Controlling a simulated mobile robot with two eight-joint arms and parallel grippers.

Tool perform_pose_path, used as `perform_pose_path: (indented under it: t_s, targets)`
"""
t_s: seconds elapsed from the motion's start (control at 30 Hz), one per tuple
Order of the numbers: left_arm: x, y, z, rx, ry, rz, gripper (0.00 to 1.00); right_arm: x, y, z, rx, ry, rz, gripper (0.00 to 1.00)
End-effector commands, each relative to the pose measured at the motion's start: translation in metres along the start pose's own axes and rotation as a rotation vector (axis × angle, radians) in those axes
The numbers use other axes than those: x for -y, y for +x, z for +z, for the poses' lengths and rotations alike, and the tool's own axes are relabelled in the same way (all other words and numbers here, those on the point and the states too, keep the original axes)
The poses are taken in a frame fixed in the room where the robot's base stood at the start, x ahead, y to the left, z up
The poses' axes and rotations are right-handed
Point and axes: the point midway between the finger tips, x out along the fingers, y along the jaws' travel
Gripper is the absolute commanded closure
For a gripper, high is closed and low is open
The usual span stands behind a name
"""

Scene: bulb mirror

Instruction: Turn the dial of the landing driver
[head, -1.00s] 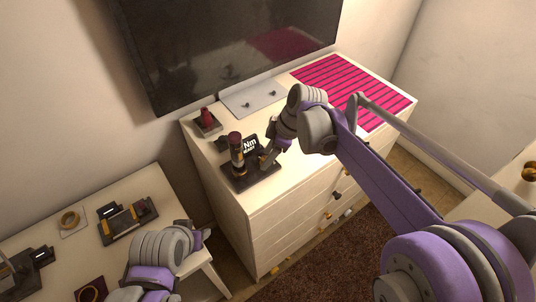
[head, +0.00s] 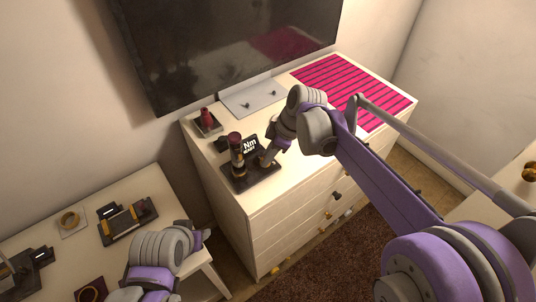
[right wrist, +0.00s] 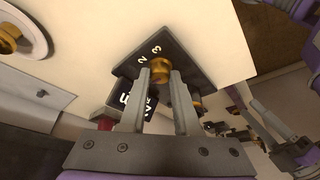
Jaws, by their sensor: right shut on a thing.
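The landing driver on the dresser has a dark base (head: 256,176), an upright driver with a dark red top (head: 235,140) and a black "Nm" sign (head: 249,145). My right gripper (head: 266,160) reaches down at the base's right side. In the right wrist view a brass dial (right wrist: 160,66) sits on a black plate (right wrist: 139,60) marked 2 and 3. My right gripper's fingers (right wrist: 162,76) are shut on the dial and partly hide it. My left gripper (head: 206,234) is low at the left, away from the driver; its fingers are too small to read.
A small tray with a red item (head: 207,119) stands at the dresser's back left. A grey plate (head: 254,98) and a pink striped mat (head: 352,92) lie behind and right. The lower left table (head: 145,185) holds several dark fixtures. A dark screen (head: 230,45) hangs behind.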

Motion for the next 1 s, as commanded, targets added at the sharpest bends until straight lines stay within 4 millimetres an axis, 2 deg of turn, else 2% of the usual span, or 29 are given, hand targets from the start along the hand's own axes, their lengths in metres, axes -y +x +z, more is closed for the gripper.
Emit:
perform_pose_path:
  t_s: [0.27, 1.0]
  targets:
    - [0.000, 0.002, 0.003, 0.003, 0.000, 0.000, 0.50, 0.002, 0.001, 0.000, 0.000, 0.122, 0.052, 1.00]
    - [0.000, 0.010, 0.014, 0.013, 0.000, 0.000, 0.50, 0.007, 0.002, -0.003, 0.000, 0.727, 0.304, 1.00]
